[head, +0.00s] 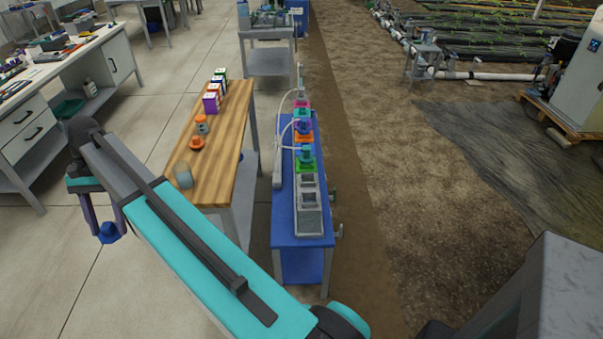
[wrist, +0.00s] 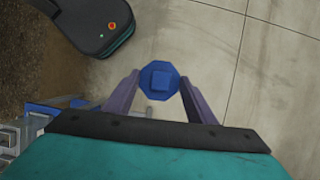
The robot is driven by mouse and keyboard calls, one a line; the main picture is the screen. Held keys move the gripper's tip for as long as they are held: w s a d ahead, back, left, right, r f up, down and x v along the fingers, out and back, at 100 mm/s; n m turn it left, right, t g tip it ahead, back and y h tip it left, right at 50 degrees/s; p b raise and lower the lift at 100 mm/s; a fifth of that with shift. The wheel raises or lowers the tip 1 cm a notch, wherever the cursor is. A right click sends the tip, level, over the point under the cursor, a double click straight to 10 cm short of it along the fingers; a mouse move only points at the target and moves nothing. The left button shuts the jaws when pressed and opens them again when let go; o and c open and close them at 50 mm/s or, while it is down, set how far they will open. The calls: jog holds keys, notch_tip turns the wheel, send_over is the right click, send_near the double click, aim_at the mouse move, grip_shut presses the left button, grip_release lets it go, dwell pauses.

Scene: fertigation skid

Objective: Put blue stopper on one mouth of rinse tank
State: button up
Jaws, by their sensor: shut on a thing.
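My gripper (head: 107,222) is at the left in the head view, over the concrete floor and left of the wooden table. It is shut on the blue stopper (head: 111,234), which hangs between the fingers. In the wrist view the stopper (wrist: 160,81) is an eight-sided blue piece with a square knob, between the purple fingers (wrist: 158,92). A grey tank (head: 310,222), seemingly the rinse tank, stands on the blue bench with two square mouths open at its near end. Coloured fittings cover the spots behind them. The gripper is well apart from the tank.
The wooden table (head: 232,135) stands between my gripper and the blue bench (head: 285,230). It carries coloured cartons (head: 211,103), an orange piece (head: 197,142), a grey-teal piece (head: 202,124) and a clear jar (head: 183,175). A white workbench (head: 75,75) is at the far left.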

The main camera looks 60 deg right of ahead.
jog(key=shift+d, duration=0.1)
jog(key=s+d+f+m+t+p, duration=0.1)
jog(key=s+d+f+m, duration=0.15)
jog(key=d, duration=0.85)
jog(key=s+d+f+m+t+p, duration=0.15)
jog(key=d+m, duration=0.25)
jog(key=d, duration=0.7)
jog(key=s+d+f+m+t+p, duration=0.1)
jog(key=d+f+m+p, duration=0.15)
jog(key=d, duration=0.95)
jog(key=s+d+f+m+t+p, duration=0.1)
jog(key=s+d+f+m, duration=0.1)
jog(key=s+d, duration=0.5)
jog(key=s+d+f+m+t+p, duration=0.1)
jog(key=s+d+f+m, duration=0.1)
jog(key=s+d+m, duration=0.2)
jog(key=s+d+f+m+t, duration=0.1)
jog(key=s+d+f+m, duration=0.1)
jog(key=s+d, duration=0.8)
jog(key=d+m, duration=0.1)
jog(key=d, duration=0.3)
jog(key=shift+f+m+h+p, duration=0.25)
jog(key=shift+m+h+p, duration=0.05)
jog(key=shift+h+p, duration=0.1)
notch_tip(320, 180, down, 10)
jog(key=b, duration=0.5)
jog(key=shift+r, duration=0.15)
